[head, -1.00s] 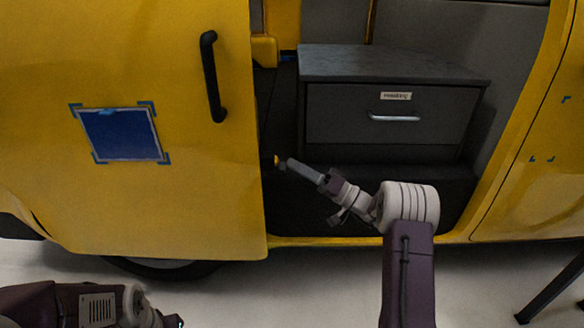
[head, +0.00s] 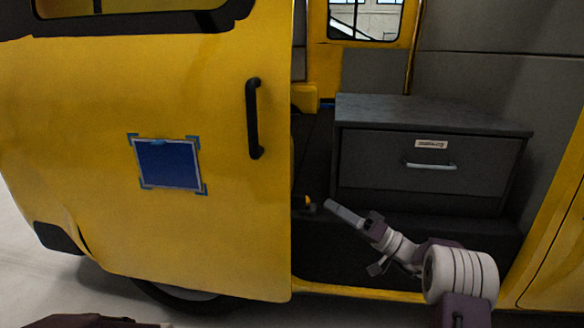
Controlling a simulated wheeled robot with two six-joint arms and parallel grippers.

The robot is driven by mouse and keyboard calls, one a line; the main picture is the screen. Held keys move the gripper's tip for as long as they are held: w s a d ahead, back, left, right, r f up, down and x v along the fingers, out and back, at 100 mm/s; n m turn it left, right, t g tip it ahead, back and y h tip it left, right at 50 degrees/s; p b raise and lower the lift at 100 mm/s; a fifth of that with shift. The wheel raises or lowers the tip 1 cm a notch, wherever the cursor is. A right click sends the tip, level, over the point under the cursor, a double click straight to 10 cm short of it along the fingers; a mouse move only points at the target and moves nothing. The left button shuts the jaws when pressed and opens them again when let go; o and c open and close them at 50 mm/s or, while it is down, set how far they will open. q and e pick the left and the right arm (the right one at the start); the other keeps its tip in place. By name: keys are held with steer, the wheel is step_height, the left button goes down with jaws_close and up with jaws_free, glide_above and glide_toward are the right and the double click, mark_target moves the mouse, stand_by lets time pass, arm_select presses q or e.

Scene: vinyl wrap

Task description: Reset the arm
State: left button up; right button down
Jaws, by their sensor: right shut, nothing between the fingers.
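My right gripper (head: 341,212) is shut and empty. It points up and left in front of the open doorway of the yellow vehicle, below the grey drawer cabinet and just right of the sliding door's edge. My right arm (head: 460,275) comes in from the bottom right. Of my left arm (head: 90,322), only a dark sliver shows at the bottom left edge, and its gripper is out of view.
The yellow door (head: 225,220) has a black handle (head: 253,118) and a blue panel (head: 168,163) with blue corner marks. The cabinet (head: 430,160) stands inside with its drawer closed. Pale floor (head: 30,275) shows at lower left.

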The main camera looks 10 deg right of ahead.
steer(key=s+a+r+n+g+y+p, duration=0.1)
steer(key=s+a+r+n+g+p, duration=0.2)
steer(key=a+r, duration=0.4)
steer(key=s+a+f+n+g+h+p, duration=0.1)
steer(key=s+a+g+h+p, duration=0.25)
steer(key=s+a+g, duration=0.55)
steer(key=s+d+f+m+g+h+p, duration=0.2)
steer(key=s+d+f+h+p, duration=0.15)
steer(key=s+f+h, duration=0.95)
steer(key=s+d+f+m+t+h, duration=0.1)
steer(key=s+d+f, duration=0.25)
steer(key=d, duration=0.25)
steer(key=s+d+f+m+t+h, duration=0.1)
steer(key=s+d+f+h, duration=0.1)
steer(key=s+d+f, duration=0.3)
arm_select(q)
step_height(320, 180, up, 49)
steer(key=p, duration=3.7)
steer(key=shift+r+p, duration=0.2)
steer(key=shift+p, duration=0.1)
arm_select(e)
steer(key=w+d+r+m, duration=0.1)
steer(key=w+r, duration=0.1)
steer(key=r, duration=1.7)
steer(key=w+d+r+m+t, duration=0.1)
steer(key=w+r, duration=0.1)
steer(key=r, duration=1.8)
steer(key=shift+w+m, duration=0.3)
steer(key=shift+w, duration=0.1)
